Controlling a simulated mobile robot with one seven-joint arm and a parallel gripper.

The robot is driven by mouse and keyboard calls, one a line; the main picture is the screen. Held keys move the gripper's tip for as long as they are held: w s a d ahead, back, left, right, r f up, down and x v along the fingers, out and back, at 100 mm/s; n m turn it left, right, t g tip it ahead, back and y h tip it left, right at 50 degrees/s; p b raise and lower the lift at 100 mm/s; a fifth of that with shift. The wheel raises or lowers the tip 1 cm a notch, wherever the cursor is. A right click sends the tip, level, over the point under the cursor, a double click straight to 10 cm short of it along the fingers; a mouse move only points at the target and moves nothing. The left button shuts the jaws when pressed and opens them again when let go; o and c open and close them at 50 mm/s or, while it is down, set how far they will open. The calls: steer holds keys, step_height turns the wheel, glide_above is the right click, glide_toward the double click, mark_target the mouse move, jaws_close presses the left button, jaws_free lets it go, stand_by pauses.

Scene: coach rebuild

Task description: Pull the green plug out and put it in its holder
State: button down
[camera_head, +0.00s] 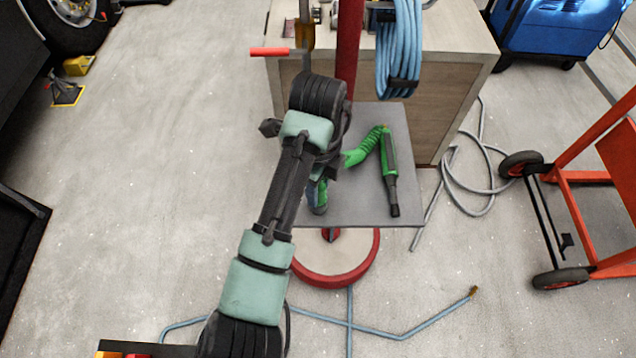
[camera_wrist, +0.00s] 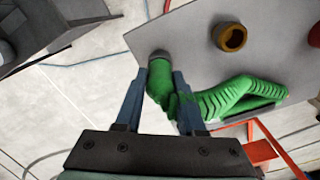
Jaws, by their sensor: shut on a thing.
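In the wrist view, the green plug (camera_wrist: 160,82) sits between the two blue fingers of my gripper (camera_wrist: 160,100), which is shut on it. The plug's dark end meets or overlaps the edge of a grey plate (camera_wrist: 190,55); I cannot tell whether it is seated in a socket. A ribbed green cable (camera_wrist: 235,98) runs right from the plug. In the head view, my gripper (camera_head: 316,196) is partly hidden behind my arm at the plate's left side, with green of the plug (camera_head: 320,200) showing. An orange-brown ring (camera_wrist: 229,37) stands on the plate; I cannot tell whether it is the holder.
A red post (camera_head: 348,45) and a wooden cabinet (camera_head: 440,100) stand behind. A blue hose coil (camera_head: 398,50) hangs above. A red trolley (camera_head: 585,185) stands right.

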steer(key=shift+f, duration=0.15)
steer(key=shift+c, duration=2.1)
jaws_free()
